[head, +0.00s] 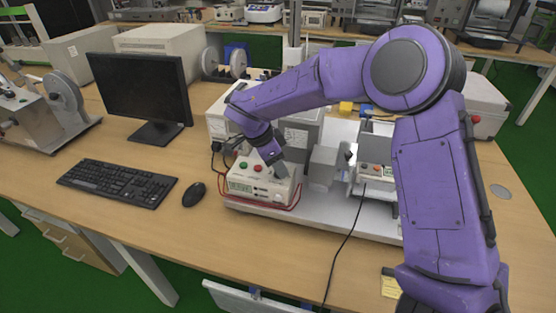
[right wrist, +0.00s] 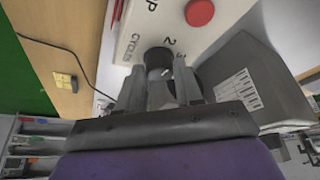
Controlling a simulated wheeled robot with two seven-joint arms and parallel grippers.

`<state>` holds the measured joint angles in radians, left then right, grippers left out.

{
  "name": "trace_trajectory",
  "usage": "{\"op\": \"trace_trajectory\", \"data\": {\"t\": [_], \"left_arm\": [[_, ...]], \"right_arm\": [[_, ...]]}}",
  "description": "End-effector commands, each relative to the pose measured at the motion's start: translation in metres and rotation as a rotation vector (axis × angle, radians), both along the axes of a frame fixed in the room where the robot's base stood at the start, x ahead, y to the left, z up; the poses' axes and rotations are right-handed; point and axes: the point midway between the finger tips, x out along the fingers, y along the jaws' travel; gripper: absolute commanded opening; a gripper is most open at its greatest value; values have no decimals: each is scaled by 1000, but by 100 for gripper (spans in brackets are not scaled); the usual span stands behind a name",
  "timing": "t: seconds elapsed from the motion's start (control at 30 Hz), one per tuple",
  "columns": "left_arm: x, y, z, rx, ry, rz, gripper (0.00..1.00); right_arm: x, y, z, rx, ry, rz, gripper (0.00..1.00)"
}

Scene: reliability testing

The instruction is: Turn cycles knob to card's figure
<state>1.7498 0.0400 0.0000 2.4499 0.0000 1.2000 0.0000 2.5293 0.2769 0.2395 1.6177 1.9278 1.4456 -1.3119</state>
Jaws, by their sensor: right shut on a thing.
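The control box (head: 258,190) stands on the bench with a red and a green button on top and a small green display on its front. My right gripper (head: 280,168) comes down onto the right part of its top. In the right wrist view, my right gripper (right wrist: 161,85) is shut on the black cycles knob (right wrist: 158,57), a finger on each side. "CYCLES" and the figures 2 and 3 are printed beside the knob; its pointer setting is unclear. A yellow card (head: 391,286) lies at the bench's front edge; its figure is unreadable. My left gripper is out of view.
A red button (right wrist: 200,12) sits close to the knob. Red wires run along the box's front. A mouse (head: 194,194), keyboard (head: 117,182) and monitor (head: 139,91) are to the left. A grey test rig (head: 325,168) stands just right of the box. A black cable crosses the bench front.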

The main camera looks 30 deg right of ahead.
Motion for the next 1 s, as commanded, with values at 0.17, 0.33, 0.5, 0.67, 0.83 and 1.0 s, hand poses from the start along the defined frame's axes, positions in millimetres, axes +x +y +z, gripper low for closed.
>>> {"op": "trace_trajectory", "data": {"t": [0.17,0.33,0.5,0.67,0.83,1.0], "left_arm": [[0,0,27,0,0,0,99],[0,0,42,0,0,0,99],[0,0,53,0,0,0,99],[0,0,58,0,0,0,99],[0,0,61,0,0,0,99],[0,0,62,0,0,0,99]], "right_arm": [[1,0,6,3,1,-149,5],[2,-1,5,3,1,-311,5],[3,-2,4,2,1,-472,5],[4,-2,2,2,-1,-610,5],[4,-3,2,2,-1,-734,5],[5,-3,1,1,-2,-822,5]]}}
